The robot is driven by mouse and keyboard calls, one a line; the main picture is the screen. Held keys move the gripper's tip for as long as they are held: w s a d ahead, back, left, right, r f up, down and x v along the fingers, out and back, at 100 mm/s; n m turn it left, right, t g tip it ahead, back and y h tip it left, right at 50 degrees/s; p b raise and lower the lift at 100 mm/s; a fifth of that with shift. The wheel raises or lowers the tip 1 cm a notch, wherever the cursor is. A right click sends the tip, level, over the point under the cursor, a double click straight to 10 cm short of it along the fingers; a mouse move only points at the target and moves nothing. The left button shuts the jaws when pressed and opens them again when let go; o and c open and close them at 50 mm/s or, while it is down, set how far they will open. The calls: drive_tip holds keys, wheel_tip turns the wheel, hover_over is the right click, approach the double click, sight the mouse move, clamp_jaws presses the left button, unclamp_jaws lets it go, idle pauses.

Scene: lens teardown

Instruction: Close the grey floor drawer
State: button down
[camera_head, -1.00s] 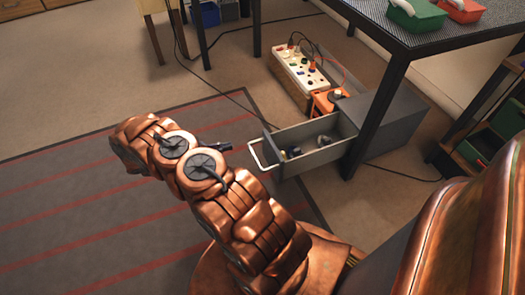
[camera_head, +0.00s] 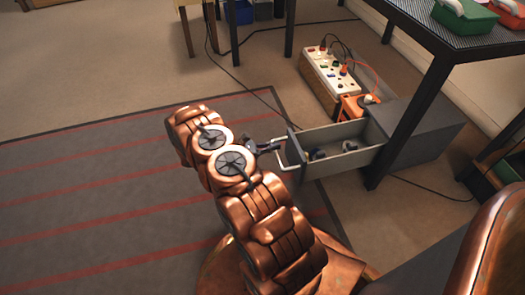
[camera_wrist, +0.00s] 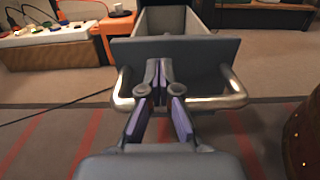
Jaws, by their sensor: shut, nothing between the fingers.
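The grey floor drawer (camera_head: 345,163) stands pulled out of its grey cabinet (camera_head: 420,130), with a few small dark items inside. In the wrist view its front panel (camera_wrist: 205,55) faces me, with a pale metal handle (camera_wrist: 232,88) curving out toward me on both sides of my fingers. My gripper (camera_wrist: 160,70) is shut and empty, its fingertips at the middle of the front panel, between the handle's two sides. I cannot tell for certain whether they touch the panel. In the head view my gripper (camera_head: 268,146) is at the handle (camera_head: 283,152).
A power strip (camera_head: 325,75) on a wooden block and an orange box (camera_head: 358,106) stand beside the drawer. A table leg (camera_head: 405,125) rises close in front of the cabinet. Cables lie on the floor. A striped rug (camera_head: 100,180) spreads to the left.

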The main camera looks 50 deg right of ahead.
sight(293, 142)
drive_tip(key=b+x, duration=0.1)
drive_tip(key=x, duration=0.3)
drive_tip(key=shift+s+d+f+b, duration=0.1)
drive_tip(key=shift+s+d+b, duration=0.1)
drive_tip(key=shift+d+b, duration=0.15)
drive_tip(key=shift+s+d, duration=0.1)
drive_tip(key=shift+d, duration=0.05)
